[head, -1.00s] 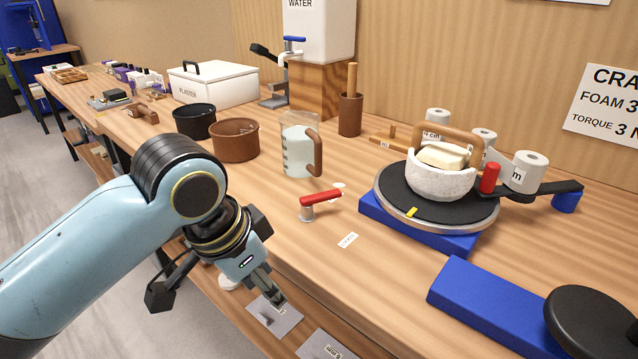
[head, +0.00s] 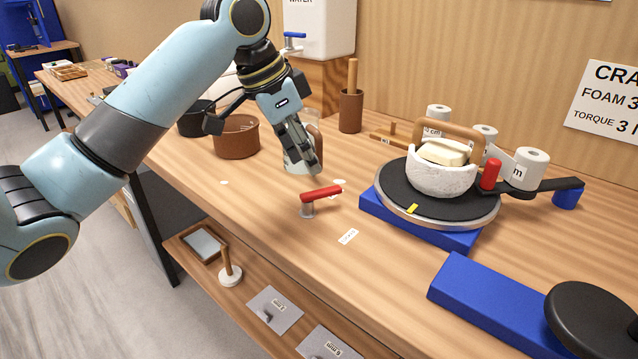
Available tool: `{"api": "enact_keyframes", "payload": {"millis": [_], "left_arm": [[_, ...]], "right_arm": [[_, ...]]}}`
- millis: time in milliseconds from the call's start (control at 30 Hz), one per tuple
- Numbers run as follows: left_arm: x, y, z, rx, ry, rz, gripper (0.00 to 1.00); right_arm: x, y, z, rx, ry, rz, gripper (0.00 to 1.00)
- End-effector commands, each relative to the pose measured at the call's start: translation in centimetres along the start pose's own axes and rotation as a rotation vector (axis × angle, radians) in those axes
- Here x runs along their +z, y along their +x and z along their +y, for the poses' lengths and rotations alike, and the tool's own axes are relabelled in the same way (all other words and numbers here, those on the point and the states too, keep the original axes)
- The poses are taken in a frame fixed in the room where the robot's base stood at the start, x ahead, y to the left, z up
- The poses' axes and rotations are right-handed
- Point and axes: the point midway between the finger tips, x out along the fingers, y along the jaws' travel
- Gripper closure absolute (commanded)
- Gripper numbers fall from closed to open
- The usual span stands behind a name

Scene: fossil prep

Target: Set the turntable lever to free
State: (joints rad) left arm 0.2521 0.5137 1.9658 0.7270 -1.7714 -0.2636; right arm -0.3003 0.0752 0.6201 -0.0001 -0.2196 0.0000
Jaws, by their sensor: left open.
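The red lever (head: 321,194) sits on a short grey post on the bench top, its handle pointing right. A white label (head: 348,237) lies in front of it, and a pale round mark shows just behind it. The turntable (head: 437,205) is a dark disc with a metal rim on a blue base, to the right of the lever. A white plaster bowl-shaped jacket (head: 441,178) with a cream block stands on it. My left gripper (head: 313,169) is open, above and behind the lever, apart from it, in front of the measuring jug. My right gripper is not in view.
The jug (head: 297,156) is partly hidden by my left gripper. A brown pot (head: 236,140) and a cup with a pestle (head: 351,110) stand behind. A blue block (head: 495,300) lies at the front right.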

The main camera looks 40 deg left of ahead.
Motion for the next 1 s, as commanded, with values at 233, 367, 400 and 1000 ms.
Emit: {"api": "enact_keyframes", "payload": {"millis": [233, 367, 400, 1000], "left_arm": [[0.1, 4.9, 0.1, 0.003, -0.002, -0.001, 0.6], [0.1, 6.2, 0.1, 0.001, -0.002, -0.001, 0.6], [0.1, 6.5, 0.1, 0.0, -0.001, -0.001, 0.6], [0.1, 6.8, 0.0, -0.002, 0.0, -0.002, 0.95]], "right_arm": [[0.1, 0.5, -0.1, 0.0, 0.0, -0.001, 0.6], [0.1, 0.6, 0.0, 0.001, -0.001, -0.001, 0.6], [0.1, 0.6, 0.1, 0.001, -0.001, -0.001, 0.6], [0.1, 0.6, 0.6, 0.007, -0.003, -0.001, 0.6]]}}
